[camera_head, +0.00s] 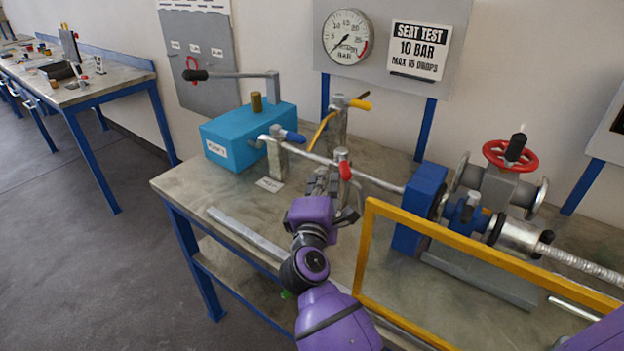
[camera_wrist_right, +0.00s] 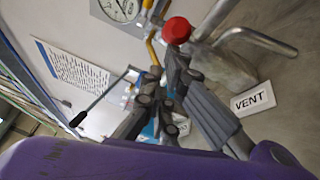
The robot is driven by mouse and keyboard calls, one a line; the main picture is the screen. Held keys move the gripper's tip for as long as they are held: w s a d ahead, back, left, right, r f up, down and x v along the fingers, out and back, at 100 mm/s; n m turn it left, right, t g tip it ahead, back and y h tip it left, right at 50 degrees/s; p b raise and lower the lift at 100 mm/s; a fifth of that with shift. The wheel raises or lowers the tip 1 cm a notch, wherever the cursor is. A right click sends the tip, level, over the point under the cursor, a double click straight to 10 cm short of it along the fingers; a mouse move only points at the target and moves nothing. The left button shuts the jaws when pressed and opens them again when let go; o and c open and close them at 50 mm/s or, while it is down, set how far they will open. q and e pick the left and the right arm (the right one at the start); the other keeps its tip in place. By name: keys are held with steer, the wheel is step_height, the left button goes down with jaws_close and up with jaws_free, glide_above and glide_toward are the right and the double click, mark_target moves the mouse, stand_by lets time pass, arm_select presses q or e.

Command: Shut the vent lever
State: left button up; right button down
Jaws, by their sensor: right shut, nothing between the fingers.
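The lever with the red grip (camera_head: 344,170) stands on the pipe near the bench's middle. Its red end (camera_wrist_right: 177,30) also shows in the wrist view, and a VENT label (camera_wrist_right: 254,100) lies on the bench near it. My right gripper (camera_head: 322,180) is shut and empty, just left of the red grip in the head view. In the wrist view its fingertips (camera_wrist_right: 174,70) are close to the red end; I cannot tell whether they touch it. The gripper hides the lever's lower part and the valve foot in the head view. My left gripper is not in view.
A blue-handled lever (camera_head: 293,137) and a yellow-handled lever (camera_head: 360,104) stand behind. A blue pump box (camera_head: 235,140) is at the back left. A yellow frame (camera_head: 365,250) rises to the right, before a blue block (camera_head: 418,212).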

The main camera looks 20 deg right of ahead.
mark_target(346, 182)
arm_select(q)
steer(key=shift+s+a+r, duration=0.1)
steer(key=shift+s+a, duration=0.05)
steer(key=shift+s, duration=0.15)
arm_select(e)
steer(key=shift+s+d, duration=0.75)
steer(key=shift+d, duration=0.35)
steer(key=shift+s+d, duration=0.75)
steer(key=shift+d, duration=0.3)
